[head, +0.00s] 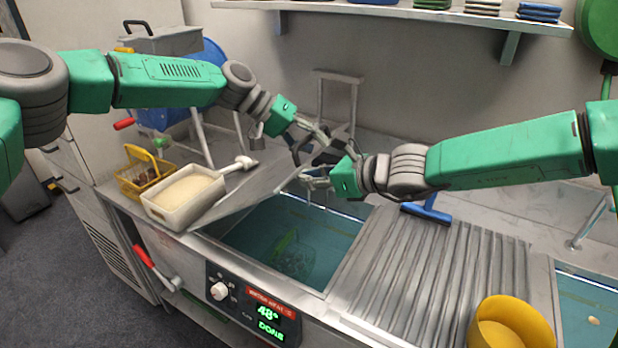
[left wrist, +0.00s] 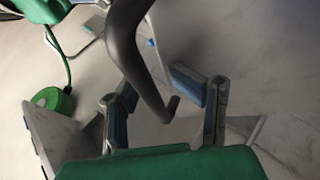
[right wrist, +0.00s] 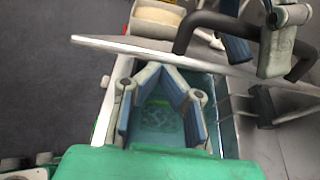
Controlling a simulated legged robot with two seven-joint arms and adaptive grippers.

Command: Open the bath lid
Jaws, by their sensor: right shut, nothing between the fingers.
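The grey metal bath lid (head: 245,192) is tilted up at the left and rear of the bath (head: 325,240), whose teal water is exposed. Its edge also shows in the right wrist view (right wrist: 140,48). A dark bar handle (left wrist: 125,40) passes between the spread fingers of my left gripper (head: 314,138). The fingers look open around the handle, and contact cannot be made out. My right gripper (head: 312,180) is shut and empty, above the bath and close to the lid's right edge.
A white tub (head: 183,195) and a yellow basket (head: 140,177) stand left of the lid. A ribbed drainboard (head: 425,270) lies right of the bath, with a blue squeegee (head: 427,211) behind and a yellow container (head: 500,325) at its front. A shelf (head: 420,14) runs above.

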